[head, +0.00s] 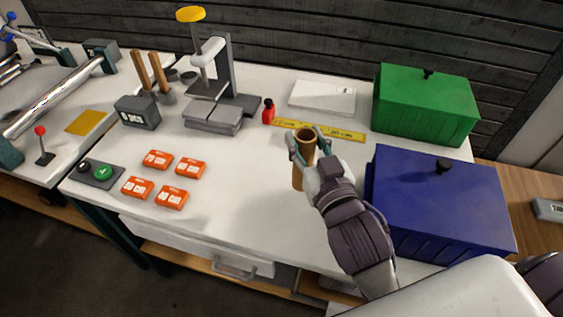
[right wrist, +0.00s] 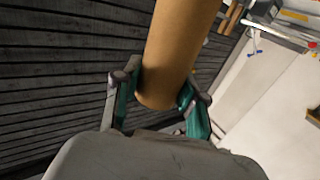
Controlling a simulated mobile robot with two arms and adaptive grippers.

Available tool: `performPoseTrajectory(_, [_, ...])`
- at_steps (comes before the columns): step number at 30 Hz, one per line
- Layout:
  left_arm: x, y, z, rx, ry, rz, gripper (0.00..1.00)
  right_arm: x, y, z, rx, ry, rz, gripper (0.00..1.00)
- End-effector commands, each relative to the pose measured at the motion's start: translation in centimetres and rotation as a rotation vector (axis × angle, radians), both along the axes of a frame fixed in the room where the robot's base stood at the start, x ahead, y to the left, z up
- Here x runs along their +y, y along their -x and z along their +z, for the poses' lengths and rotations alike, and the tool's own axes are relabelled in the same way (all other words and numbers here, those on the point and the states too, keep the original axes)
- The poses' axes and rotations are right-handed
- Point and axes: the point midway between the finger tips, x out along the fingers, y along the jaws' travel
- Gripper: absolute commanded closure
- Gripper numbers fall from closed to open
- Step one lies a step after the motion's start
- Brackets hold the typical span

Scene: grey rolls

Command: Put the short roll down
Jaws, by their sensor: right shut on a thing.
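The short roll (head: 298,176) is a brown cardboard tube with an open, hollow top end in the head view. My right gripper (head: 306,142) is shut on it near its top and holds it about upright over the white table (head: 240,215). I cannot tell whether its lower end touches the table. In the right wrist view the roll (right wrist: 178,50) lies between the two green-padded fingers (right wrist: 158,98), one on each side. My left gripper is not in view.
A blue lidded box (head: 440,205) stands close to the right of my right arm, a green one (head: 425,105) behind it. Orange boxes (head: 172,197) sit left. Table between is clear.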

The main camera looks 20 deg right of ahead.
Motion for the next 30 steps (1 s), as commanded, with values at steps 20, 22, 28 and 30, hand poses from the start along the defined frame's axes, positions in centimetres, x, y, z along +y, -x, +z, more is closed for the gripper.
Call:
performPoseTrajectory(20, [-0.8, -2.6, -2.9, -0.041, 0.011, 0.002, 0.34, 2.2, -7.7, -6.5, 0.005, 0.004, 0.002, 0.88])
performPoseTrajectory(22, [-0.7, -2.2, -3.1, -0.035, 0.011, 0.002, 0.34, 2.3, -7.7, -7.7, 0.005, 0.004, 0.002, 0.88])
performPoseTrajectory(28, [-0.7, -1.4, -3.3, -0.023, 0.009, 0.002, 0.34, 2.2, -7.6, -8.9, 0.001, 0.003, 0.002, 0.88])
performPoseTrajectory(30, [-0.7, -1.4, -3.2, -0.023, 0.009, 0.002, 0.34, 2.2, -7.6, -8.8, 0.0, 0.003, 0.002, 0.88])
